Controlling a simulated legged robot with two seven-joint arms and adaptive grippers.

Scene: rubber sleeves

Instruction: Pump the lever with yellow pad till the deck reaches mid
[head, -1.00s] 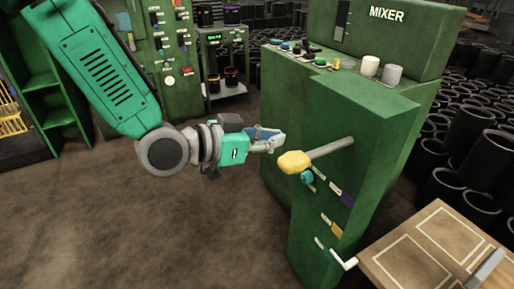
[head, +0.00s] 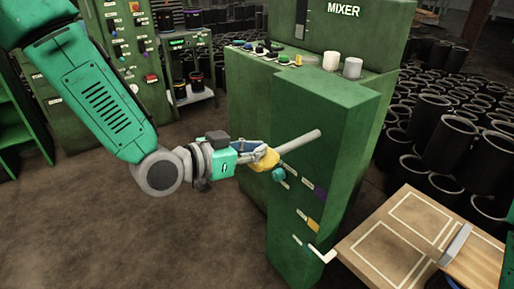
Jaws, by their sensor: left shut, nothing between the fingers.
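The lever is a grey rod (head: 300,142) coming out of the green mixer cabinet, with a yellow pad (head: 268,160) on its left end. The rod slopes down toward the pad. My left gripper (head: 258,149) is shut and empty, with its fingertips at the pad's upper left side. They overlap the pad in the picture; I cannot tell whether they touch it. A wooden deck (head: 365,247) with white outlined rectangles is at the lower right, partly cut off by the frame. My right gripper is not in view.
Many black sleeves (head: 455,135) stand behind at the right. The brown floor (head: 160,240) at lower left is clear.

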